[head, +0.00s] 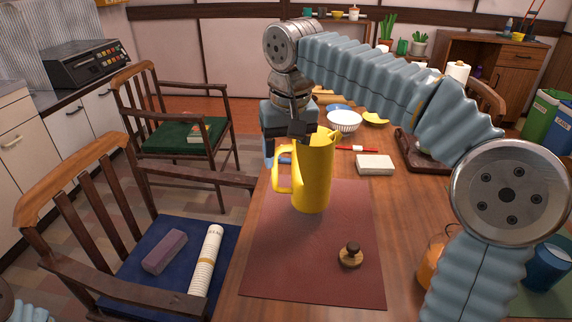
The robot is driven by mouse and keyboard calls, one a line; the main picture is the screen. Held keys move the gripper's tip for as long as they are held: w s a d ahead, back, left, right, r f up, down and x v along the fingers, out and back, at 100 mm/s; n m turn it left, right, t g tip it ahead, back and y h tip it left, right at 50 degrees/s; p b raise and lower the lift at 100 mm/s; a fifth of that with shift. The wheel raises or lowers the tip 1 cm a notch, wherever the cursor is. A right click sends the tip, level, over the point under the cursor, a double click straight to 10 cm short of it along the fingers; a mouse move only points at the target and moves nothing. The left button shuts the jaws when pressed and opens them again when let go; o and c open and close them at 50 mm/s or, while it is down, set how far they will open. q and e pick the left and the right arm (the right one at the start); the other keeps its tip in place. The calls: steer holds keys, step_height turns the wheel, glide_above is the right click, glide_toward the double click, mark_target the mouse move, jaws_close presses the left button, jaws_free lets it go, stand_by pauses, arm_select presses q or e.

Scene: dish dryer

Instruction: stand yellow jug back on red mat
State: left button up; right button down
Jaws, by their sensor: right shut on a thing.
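The yellow jug (314,178) is upright at the far part of the red mat (290,262), with its handle toward the left. Its base appears over the mat; I cannot tell whether it touches. My right gripper (300,135) comes down from above and is shut on the jug at its rim, on the left side. The gripper hides part of the rim. My left gripper is not in view.
A wooden knob-topped lid (351,256) lies on the mat's near right part. A dark tray (405,160) lies to the right. Chairs stand left of the table.

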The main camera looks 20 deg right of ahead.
steer(key=shift+s+f, duration=0.1)
steer(key=shift+f, duration=1.4)
steer(key=shift+c, duration=1.6)
jaws_free()
steer(key=shift+b, duration=0.3)
step_height(320, 180, up, 12)
steer(key=s+p, duration=0.1)
steer(key=p, duration=0.1)
steer(key=shift+s, duration=0.3)
